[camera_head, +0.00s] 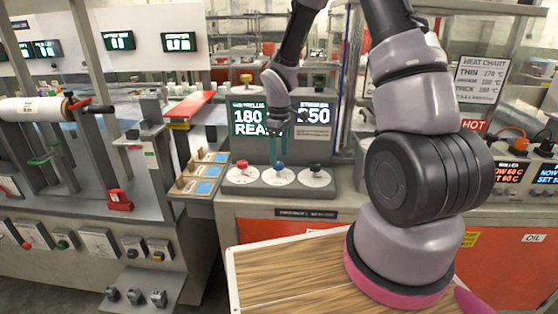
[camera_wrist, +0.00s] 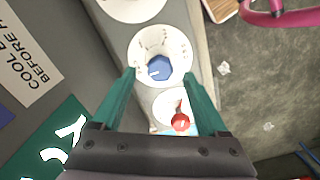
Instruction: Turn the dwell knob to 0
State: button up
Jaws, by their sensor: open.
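Three round white dials sit in a row on a grey console: one with a red knob (camera_head: 242,165), one with a blue knob (camera_head: 279,166), one with a black knob (camera_head: 315,168). No readable label tells me which is the dwell knob. My gripper (camera_head: 279,160) points down at the blue knob. In the wrist view the blue knob (camera_wrist: 159,68) lies between the tips of my open teal fingers (camera_wrist: 160,77), with a gap on each side. Its pale mark points to the lower left. The red knob (camera_wrist: 180,122) shows nearer the palm. Dial numbers are too small to read.
Behind the dials stand a screen reading 180 (camera_head: 249,117) and a second screen (camera_head: 314,115), partly hidden by my arm. A sign beginning COOL (camera_wrist: 30,70) shows at the wrist view's left. A wooden-topped surface (camera_head: 285,265) lies in front of the console.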

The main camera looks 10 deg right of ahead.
notch_tip(320, 180, up, 8)
dwell(0.4)
notch_tip(320, 180, up, 18)
jog(key=f+m+t, duration=0.1)
jog(key=m+t, duration=0.2)
jog(key=m, duration=0.4)
send_over(280, 163)
jog(key=s+d, duration=0.4)
jog(key=s, duration=0.5)
jog(key=s+r+m+t+y, duration=0.1)
jog(key=s+r+m+t, duration=0.1)
jog(key=s, duration=0.4)
jog(key=s+d+r+m+t+y, duration=0.1)
jog(key=s+r+m+t, duration=0.1)
jog(key=s+r+m, duration=0.2)
notch_tip(280, 163, up, 2)
jog(key=s, duration=0.2)
jog(key=shift+s+d+r+m, duration=0.15)
jog(key=shift+s+r+m, duration=0.15)
jog(key=shift+s, duration=0.1)
